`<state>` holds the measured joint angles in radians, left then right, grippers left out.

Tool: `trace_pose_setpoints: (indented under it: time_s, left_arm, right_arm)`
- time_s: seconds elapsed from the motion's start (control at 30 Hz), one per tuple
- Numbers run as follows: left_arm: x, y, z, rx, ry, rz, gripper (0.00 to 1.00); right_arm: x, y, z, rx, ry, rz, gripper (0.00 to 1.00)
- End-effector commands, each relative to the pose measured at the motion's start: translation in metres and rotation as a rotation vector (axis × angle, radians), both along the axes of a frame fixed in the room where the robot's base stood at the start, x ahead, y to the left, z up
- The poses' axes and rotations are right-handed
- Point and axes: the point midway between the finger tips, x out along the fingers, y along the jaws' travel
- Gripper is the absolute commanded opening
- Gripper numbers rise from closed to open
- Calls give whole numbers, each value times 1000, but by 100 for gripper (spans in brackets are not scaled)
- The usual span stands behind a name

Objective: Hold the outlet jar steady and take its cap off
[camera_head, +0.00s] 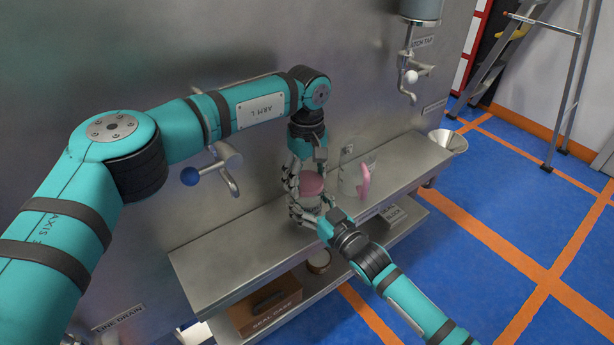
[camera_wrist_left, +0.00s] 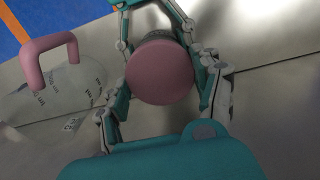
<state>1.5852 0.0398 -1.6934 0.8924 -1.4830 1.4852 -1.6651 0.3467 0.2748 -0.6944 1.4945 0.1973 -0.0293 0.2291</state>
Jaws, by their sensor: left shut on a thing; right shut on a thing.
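The outlet jar (camera_head: 310,204) stands on the steel shelf, with its pink round cap (camera_head: 312,184) on top. My left gripper (camera_head: 307,178) comes down from above, its fingers shut on the cap. In the left wrist view the cap (camera_wrist_left: 160,72) sits between the left fingers (camera_wrist_left: 162,95) and hides most of the jar. A grey strip of the jar's neck (camera_wrist_left: 155,36) shows behind it. My right gripper (camera_head: 314,210) reaches in from the front right and is shut on the jar's body. Fingers hide much of the jar.
A clear jug with a pink handle (camera_head: 364,182) stands close to the right of the jar. A tap with a blue knob (camera_head: 190,177) is on the wall at left; a tap with a white knob (camera_head: 411,77) is at right. The lower shelf holds a brown box (camera_head: 262,312).

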Motion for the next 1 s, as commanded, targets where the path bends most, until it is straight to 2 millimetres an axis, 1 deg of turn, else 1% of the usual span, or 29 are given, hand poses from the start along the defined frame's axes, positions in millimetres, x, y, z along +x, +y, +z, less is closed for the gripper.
trace_pose_setpoints:
  time_s: [0.07,0.13,0.17,0.27,1.0]
  left_arm:
    - [0,0,0,-1,1,15,27]
    - [0,0,0,0,1,71,27]
    - [0,0,0,0,1,112,27]
    - [0,0,0,0,1,315,27]
    - [0,0,1,0,2,2172,27]
  right_arm:
    - [0,0,0,-1,1,-1,0]
    - [0,0,0,-1,1,-1,0]
    - [0,0,0,-1,1,-1,0]
    - [0,0,0,-1,1,-1,0]
    - [0,0,0,-1,1,0,0]
